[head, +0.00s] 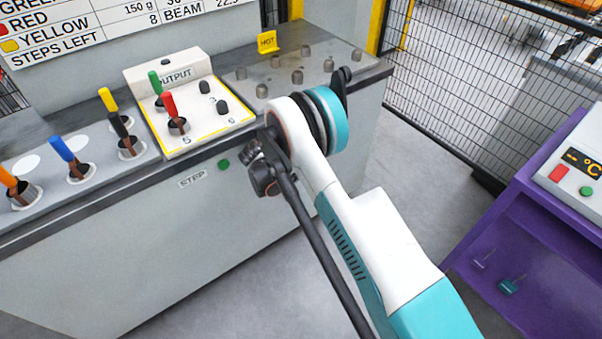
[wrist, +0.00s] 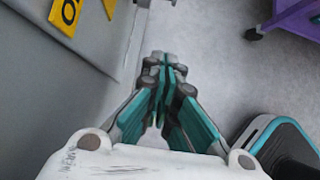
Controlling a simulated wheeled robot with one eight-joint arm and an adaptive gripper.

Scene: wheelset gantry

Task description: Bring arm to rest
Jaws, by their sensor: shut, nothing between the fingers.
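My arm (head: 375,235), white and teal, reaches up from the bottom right in the head view, bent at a teal-ringed joint in front of the bench. My gripper's fingers do not show clearly in the head view. In the wrist view my gripper (wrist: 165,65) is shut, its teal and grey fingers together with nothing between them. It hangs over bare grey floor beside the bench's side, apart from any object.
The grey bench (head: 190,245) holds the white OUTPUT tray (head: 186,134) with coloured-handled pieces, several more handles at left, and a HOT sign (head: 267,42). A mesh fence (head: 470,90) stands behind. A purple cart (head: 530,240) is at right. Floor between is clear.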

